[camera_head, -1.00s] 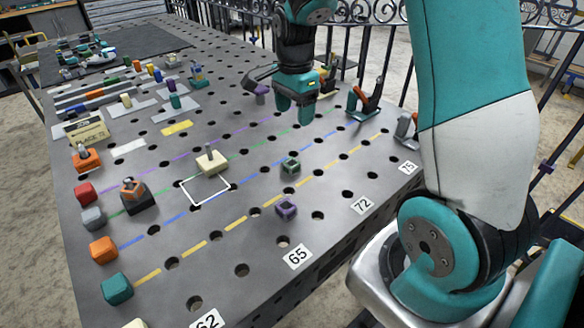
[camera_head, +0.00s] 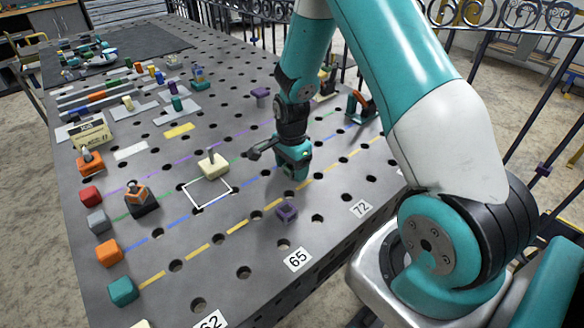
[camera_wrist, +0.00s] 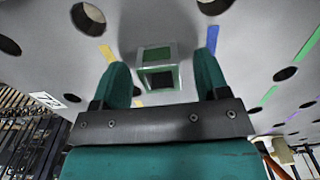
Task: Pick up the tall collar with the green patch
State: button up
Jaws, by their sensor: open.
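The collar with the green patch (camera_wrist: 156,69) shows in the wrist view between my two teal fingers. It is a grey-green square piece with a dark square opening and a green patch on its side. My gripper (camera_wrist: 164,84) is open, with one finger on each side of the collar and a gap to both. In the head view my gripper (camera_head: 293,172) points down over the collar's place on the table and hides it.
A cream block with a peg (camera_head: 212,165) stands to the left, by a white square outline (camera_head: 207,194). The perforated metal table (camera_head: 330,235) is bare toward its front right edge.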

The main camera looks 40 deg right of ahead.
jog(key=shift+f, duration=0.2)
jog(key=c, duration=1)
jog(key=shift+c, duration=0.6)
jog(key=shift+r, duration=0.15)
